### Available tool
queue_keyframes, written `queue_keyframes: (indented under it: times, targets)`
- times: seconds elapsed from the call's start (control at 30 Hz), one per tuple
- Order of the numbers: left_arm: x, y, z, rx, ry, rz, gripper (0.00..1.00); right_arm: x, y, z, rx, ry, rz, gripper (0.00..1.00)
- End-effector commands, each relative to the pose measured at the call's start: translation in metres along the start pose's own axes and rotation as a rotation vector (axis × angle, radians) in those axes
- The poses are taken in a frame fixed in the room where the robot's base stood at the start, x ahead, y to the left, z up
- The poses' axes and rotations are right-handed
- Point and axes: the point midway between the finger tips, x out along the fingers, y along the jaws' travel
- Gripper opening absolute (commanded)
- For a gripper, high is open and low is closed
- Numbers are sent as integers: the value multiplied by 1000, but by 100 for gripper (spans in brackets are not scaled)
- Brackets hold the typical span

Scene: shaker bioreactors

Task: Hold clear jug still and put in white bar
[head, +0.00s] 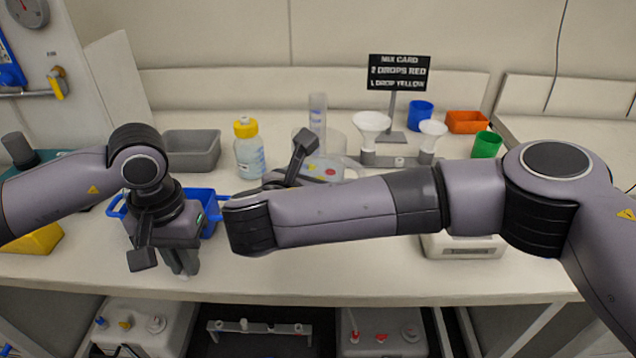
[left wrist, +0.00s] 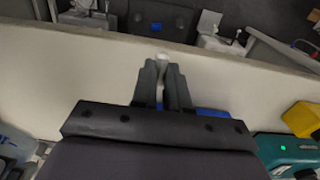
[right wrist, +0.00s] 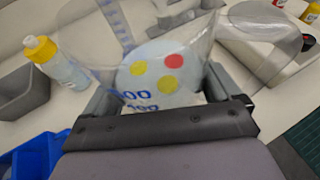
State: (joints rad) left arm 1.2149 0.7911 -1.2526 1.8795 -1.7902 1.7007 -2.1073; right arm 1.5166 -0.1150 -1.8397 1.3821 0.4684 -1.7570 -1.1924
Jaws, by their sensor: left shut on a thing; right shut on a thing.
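The clear jug (head: 337,146) stands on the bench behind my right forearm in the head view. It fills the top middle of the right wrist view (right wrist: 120,55), with blue markings on its wall. My right gripper (right wrist: 168,92) is shut on it, one finger on each side. A pale disc with yellow and red dots shows through the jug; I cannot tell whether it is inside. My left gripper (head: 183,268) points down near the bench's front, away from the jug. In the left wrist view its fingertips (left wrist: 163,68) are shut on the small white bar (left wrist: 162,57).
A blue tray (head: 208,211) is beside my left gripper. A yellow-capped bottle (head: 249,150) and grey bin (head: 190,150) stand behind. White funnels (head: 371,124) on a stand are right of the jug, near the mix card (head: 398,72). The bench's front strip is clear.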

Motion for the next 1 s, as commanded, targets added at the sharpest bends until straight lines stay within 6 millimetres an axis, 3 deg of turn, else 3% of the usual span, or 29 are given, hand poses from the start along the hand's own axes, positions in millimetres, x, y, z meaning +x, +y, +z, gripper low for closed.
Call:
queue_keyframes:
  times: [1.0]
  targets:
    - [15, 0, 0, 0, 0, 0, 0, 11, 0, -26, 1, -2, 0, 44]
